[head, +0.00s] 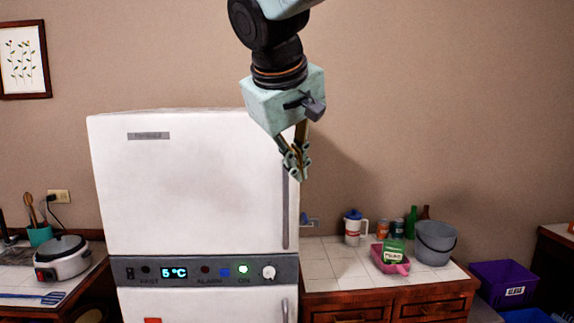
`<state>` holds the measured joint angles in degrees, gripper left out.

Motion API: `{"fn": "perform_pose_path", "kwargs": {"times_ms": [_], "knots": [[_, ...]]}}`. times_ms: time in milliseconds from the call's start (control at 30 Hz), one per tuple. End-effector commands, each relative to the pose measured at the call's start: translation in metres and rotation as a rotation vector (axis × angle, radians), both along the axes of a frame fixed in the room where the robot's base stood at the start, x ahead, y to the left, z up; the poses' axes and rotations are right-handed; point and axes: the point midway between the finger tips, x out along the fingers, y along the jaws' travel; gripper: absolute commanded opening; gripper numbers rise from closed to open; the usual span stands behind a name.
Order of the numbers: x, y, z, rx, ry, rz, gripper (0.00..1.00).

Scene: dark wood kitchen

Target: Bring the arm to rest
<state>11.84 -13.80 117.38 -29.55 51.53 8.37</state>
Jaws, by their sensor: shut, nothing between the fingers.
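My gripper (297,165) hangs from my arm in the upper middle of the head view, pointing down. Its fingers are shut with nothing between them. It is in front of the right edge of the white fridge (190,190), near the upper door's handle (285,210). I cannot tell how far the fingers are from the door. The upper door looks closed.
A white-tiled counter (325,265) at right holds a jug (353,228), a pink container (390,262), a grey bucket (435,243) and bottles. A rice cooker (62,258) stands at left. A purple crate (503,283) is at far right. The wall area right of my gripper is clear.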

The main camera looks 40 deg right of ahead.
Motion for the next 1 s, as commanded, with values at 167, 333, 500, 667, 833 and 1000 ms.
{"fn": "perform_pose_path", "kwargs": {"times_ms": [167,333,500,667,833,1000], "knots": [[-0.022,0.011,-0.002,0.024,-0.015,-0.002,0.0],[-0.045,0.043,-0.026,0.078,-0.006,0.025,0.0],[-0.078,0.084,-0.057,0.152,0.008,0.06,0.0],[-0.111,0.123,-0.087,0.223,0.022,0.095,0.0],[-0.148,0.161,-0.119,0.297,0.039,0.13,0.0],[-0.185,0.195,-0.15,0.369,0.056,0.16,0.0]]}}
